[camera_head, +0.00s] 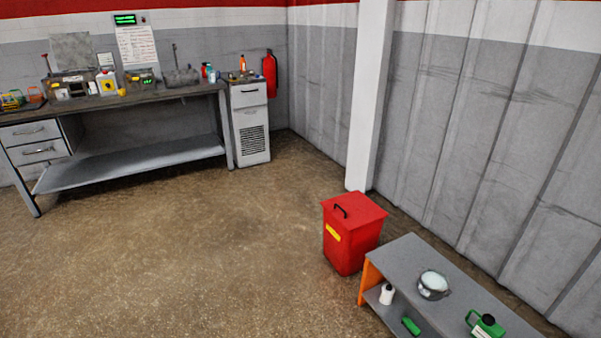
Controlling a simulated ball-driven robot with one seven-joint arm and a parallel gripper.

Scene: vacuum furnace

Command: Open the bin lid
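A red bin (347,248) stands upright on the floor at the right of the middle. Its red lid (361,206) lies flat on top and looks closed. A black handle (341,211) sits at the lid's left front part. A yellow label (333,232) is on the bin's left-facing side. My gripper is not in this view, so its state and its place relative to the bin are not shown.
A low grey table (398,256) stands just in front and right of the bin, with several items. A white pillar (366,110) rises behind it. A workbench (150,98) and a white cabinet (250,150) line the back wall. The brown floor (190,255) left of the bin is clear.

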